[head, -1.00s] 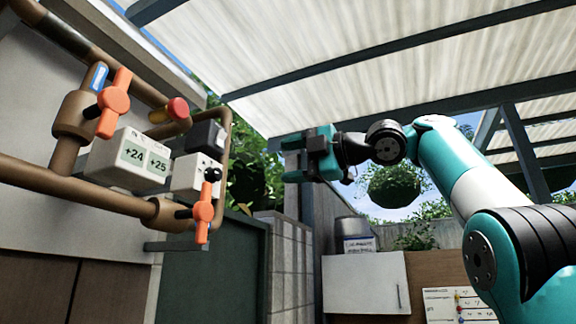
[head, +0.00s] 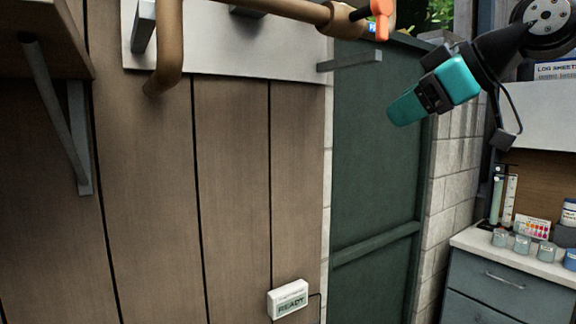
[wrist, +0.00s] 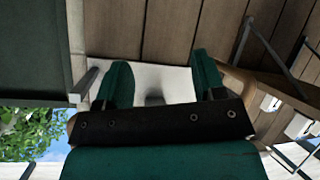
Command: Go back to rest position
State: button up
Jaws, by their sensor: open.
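My gripper (head: 404,108) is teal with a black wrist and hangs at the upper right of the head view, in front of the dark green door (head: 375,170). It points down and to the left. In the wrist view its two teal fingers (wrist: 161,78) stand apart, with nothing held between them. Behind them are a pale panel (wrist: 150,77) and brown planks (wrist: 170,30). The fingers look clear of these surfaces.
A brown pipe (head: 170,50) with an orange valve handle (head: 381,18) runs along the top. A grey bracket (head: 350,62) juts out left of my gripper. A white READY box (head: 289,299) is low on the planks. A counter (head: 515,250) with small jars stands right.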

jog(key=s+a+f+m+g+h, duration=0.1)
jog(key=s+f+g, duration=0.2)
jog(key=s+f, duration=0.5)
jog(key=s+a+f+m+g+h+b, duration=0.1)
jog(key=s+f+m+g, duration=0.1)
jog(key=s+f, duration=0.5)
jog(key=s+a+f+m+g+h, duration=0.1)
jog(key=s+f+g, duration=0.3)
jog(key=s+f, duration=0.4)
notch_tip(320, 180, down, 7)
jog(key=shift+s+a+f+m+h+b, duration=0.2)
jog(key=shift+s+a+m+h+b, duration=0.15)
jog(key=shift+m, duration=0.35)
jog(key=shift+d, duration=0.1)
